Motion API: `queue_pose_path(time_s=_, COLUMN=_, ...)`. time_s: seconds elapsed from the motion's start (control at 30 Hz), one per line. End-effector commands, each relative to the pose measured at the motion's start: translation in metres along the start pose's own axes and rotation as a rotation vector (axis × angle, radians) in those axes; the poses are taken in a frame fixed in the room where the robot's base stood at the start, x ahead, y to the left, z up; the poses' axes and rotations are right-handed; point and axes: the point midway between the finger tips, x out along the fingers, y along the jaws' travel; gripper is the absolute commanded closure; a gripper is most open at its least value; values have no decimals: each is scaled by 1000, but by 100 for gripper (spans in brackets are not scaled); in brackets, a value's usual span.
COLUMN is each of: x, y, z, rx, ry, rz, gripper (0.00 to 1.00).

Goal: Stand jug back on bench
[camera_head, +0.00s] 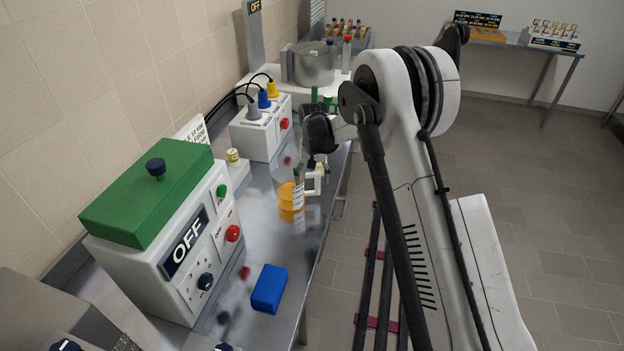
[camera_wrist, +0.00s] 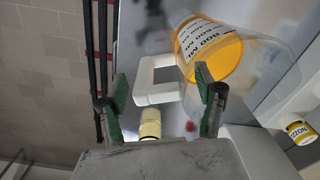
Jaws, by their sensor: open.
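The clear jug (camera_head: 291,197) stands upright on the steel bench (camera_head: 262,238), close to its front edge, with orange liquid in its lower part. Its white handle (camera_head: 313,183) faces the front edge. The wrist view shows the jug (camera_wrist: 215,52) with an "800 ML" label and its square white handle (camera_wrist: 143,98). My gripper (camera_head: 311,168) is at the handle. In the wrist view my gripper (camera_wrist: 161,80) is open, with the handle between its green-padded fingers. I cannot tell whether either finger touches it.
A white box with a green lid and an "OFF" sign (camera_head: 186,243) stands left of the jug. A blue block (camera_head: 269,289) lies nearer on the bench. Behind are a white box with coloured plugs (camera_head: 262,128) and a metal pot (camera_head: 313,64). A small yellow-labelled jar (camera_head: 232,156) sits near the wall.

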Motion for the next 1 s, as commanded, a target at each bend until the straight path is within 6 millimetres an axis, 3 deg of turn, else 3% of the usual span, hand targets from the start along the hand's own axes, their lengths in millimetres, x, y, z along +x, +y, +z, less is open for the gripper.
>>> queue_pose_path(time_s=0.6, x=-105, y=0, z=0, rx=0, ry=0, rz=0, gripper=33)
queue_pose_path(time_s=1.0, x=-125, y=2, z=2, rx=1, ry=4, rz=0, gripper=33)
